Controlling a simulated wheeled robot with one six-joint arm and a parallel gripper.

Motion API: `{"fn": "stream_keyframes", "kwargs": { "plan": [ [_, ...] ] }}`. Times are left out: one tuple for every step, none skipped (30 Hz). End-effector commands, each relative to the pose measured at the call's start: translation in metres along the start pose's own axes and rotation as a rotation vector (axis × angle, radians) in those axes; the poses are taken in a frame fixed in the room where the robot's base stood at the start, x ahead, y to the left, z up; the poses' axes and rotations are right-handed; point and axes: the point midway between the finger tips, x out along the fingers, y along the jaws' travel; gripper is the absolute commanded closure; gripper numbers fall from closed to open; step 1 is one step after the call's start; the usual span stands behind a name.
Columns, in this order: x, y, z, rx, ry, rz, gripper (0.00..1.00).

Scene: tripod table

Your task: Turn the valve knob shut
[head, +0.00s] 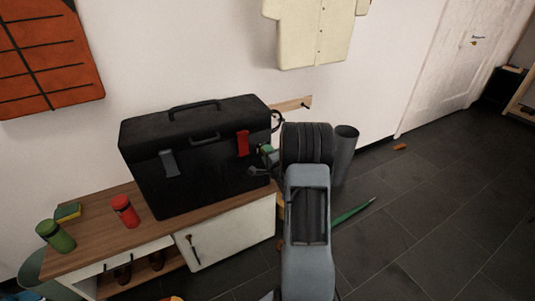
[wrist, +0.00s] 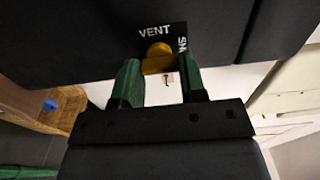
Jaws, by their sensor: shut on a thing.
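The valve knob (wrist: 159,54) is yellow and sits on a dark face beside white lettering that reads VENT, with more lettering partly visible to its right. In the wrist view my gripper (wrist: 158,69) has its two green fingers on either side of the knob, shut on it. In the head view my gripper (head: 267,154) is at the right end of the large black case (head: 190,165), and the knob is hidden there. The knob's exact turn angle cannot be read.
The case stands on a wooden-topped bench (head: 95,222) with a red can (head: 125,211), a green can (head: 56,236) and a sponge (head: 68,212). A grey cylindrical bin (head: 344,155) stands just right of my arm. The dark tiled floor at the right is mostly open.

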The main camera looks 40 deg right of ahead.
Motion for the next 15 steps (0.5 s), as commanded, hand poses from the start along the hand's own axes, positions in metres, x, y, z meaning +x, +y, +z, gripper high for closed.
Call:
{"fn": "stream_keyframes", "kwargs": {
  "plan": [
    [0.0002,-0.0005,-0.0007,0.003,0.002,-0.001,0.85],
    [0.0002,-0.0005,-0.0007,0.004,0.002,-0.001,0.85],
    [0.0002,-0.0004,-0.0007,0.005,0.002,-0.001,0.85],
    [0.0001,-0.0004,-0.0007,0.006,0.002,-0.001,0.85],
    [0.0002,-0.0004,-0.0008,0.006,0.002,-0.001,0.85],
    [0.0001,-0.0003,-0.0008,0.006,0.002,-0.001,0.85],
    [0.0002,-0.0004,-0.0008,0.006,0.002,-0.001,0.85],
    [0.0002,-0.0004,-0.0008,0.006,0.002,-0.001,0.85],
    [0.0002,-0.0004,-0.0008,0.006,0.002,-0.001,0.85],
    [0.0002,-0.0004,-0.0008,0.006,0.002,-0.001,0.85],
    [0.0001,-0.0004,-0.0008,0.006,0.002,-0.001,0.85],
    [0.0001,-0.0004,-0.0008,0.005,0.002,-0.001,0.85],
    [0.0001,-0.0004,-0.0008,0.005,0.002,-0.001,0.61],
    [0.0001,-0.0004,-0.0008,0.005,0.002,-0.001,0.58],
    [0.0001,-0.0003,-0.0007,0.005,0.002,-0.001,0.54]
  ]
}}
